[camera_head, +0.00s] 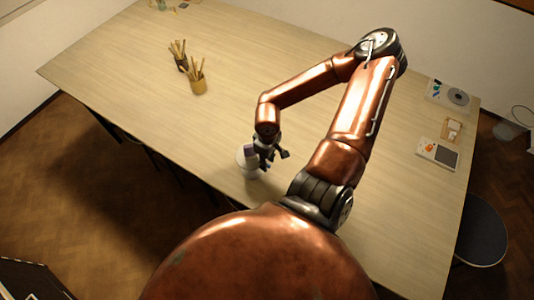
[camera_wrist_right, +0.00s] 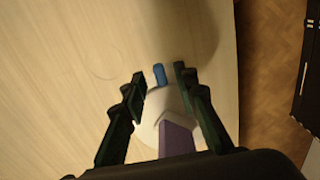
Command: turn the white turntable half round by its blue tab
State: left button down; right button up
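The white turntable (camera_head: 244,167) stands near the front edge of the table, with a purple block on it (camera_head: 250,151). In the right wrist view the white turntable (camera_wrist_right: 148,131) lies below my gripper, with the purple block (camera_wrist_right: 177,139) on it. The blue tab (camera_wrist_right: 159,75) juts from its far side. My right gripper (camera_head: 270,154) is open; in the wrist view its two fingertips (camera_wrist_right: 159,76) are on either side of the tab, with gaps visible. Whether they are low enough to be level with the tab I cannot tell. My left gripper is not in view.
Two holders of brushes or tools (camera_head: 197,84) stand toward the back left. Flat items, including a white board (camera_head: 437,153), lie at the right. The table (camera_head: 330,45) is otherwise mostly clear; its front edge is close to the turntable. A dark stool (camera_head: 482,232) stands at the right.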

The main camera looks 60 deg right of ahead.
notch_tip(320, 180, up, 12)
jog(key=shift+f, duration=0.25)
dwell(0.6)
dwell(0.4)
